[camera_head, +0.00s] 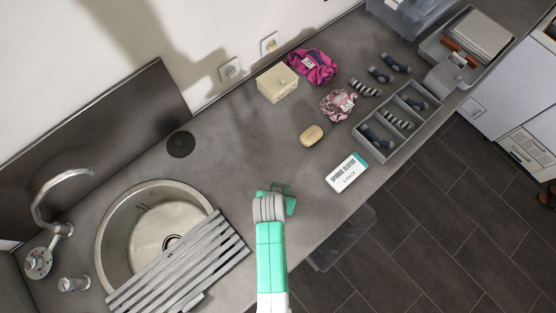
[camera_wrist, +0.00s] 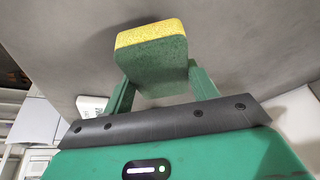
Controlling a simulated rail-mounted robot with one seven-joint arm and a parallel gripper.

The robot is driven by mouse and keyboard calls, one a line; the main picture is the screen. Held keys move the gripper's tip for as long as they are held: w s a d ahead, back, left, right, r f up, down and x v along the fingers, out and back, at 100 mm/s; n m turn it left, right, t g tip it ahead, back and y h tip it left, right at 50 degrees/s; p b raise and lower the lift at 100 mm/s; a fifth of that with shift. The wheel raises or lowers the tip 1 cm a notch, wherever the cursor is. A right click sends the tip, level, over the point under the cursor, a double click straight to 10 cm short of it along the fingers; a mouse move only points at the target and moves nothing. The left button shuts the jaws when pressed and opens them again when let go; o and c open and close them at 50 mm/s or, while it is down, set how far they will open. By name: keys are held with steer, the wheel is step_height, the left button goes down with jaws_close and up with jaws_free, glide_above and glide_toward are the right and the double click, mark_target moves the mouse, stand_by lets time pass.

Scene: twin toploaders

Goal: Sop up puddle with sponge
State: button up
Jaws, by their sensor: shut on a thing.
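The sponge (camera_wrist: 150,55), yellow on one face and green on the other, sits between the two green fingers of my gripper (camera_wrist: 163,88) in the wrist view. My gripper is shut on it, and its far end sticks out past the fingertips. In the head view my gripper (camera_head: 281,188) is over the grey counter (camera_head: 225,145), to the right of the sink. The sponge cannot be made out clearly there. I cannot tell the height above the counter. No puddle shows clearly; faint darker patches on the counter may be shadow or water.
A round sink (camera_head: 130,235) with a slatted drying rack (camera_head: 185,268) lies left. A sponge cloth pack (camera_head: 346,173), tan soap-like bar (camera_head: 311,135), cream box (camera_head: 277,83), scrunched cloths (camera_head: 312,66) and a sock tray (camera_head: 362,150) stand right. The middle counter is clear.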

step_height(320, 180, up, 7)
steer(key=p, duration=0.5)
steer(key=shift+p, duration=0.3)
step_height(320, 180, up, 3)
steer(key=shift+f+p, duration=0.1)
steer(key=shift+p, duration=0.2)
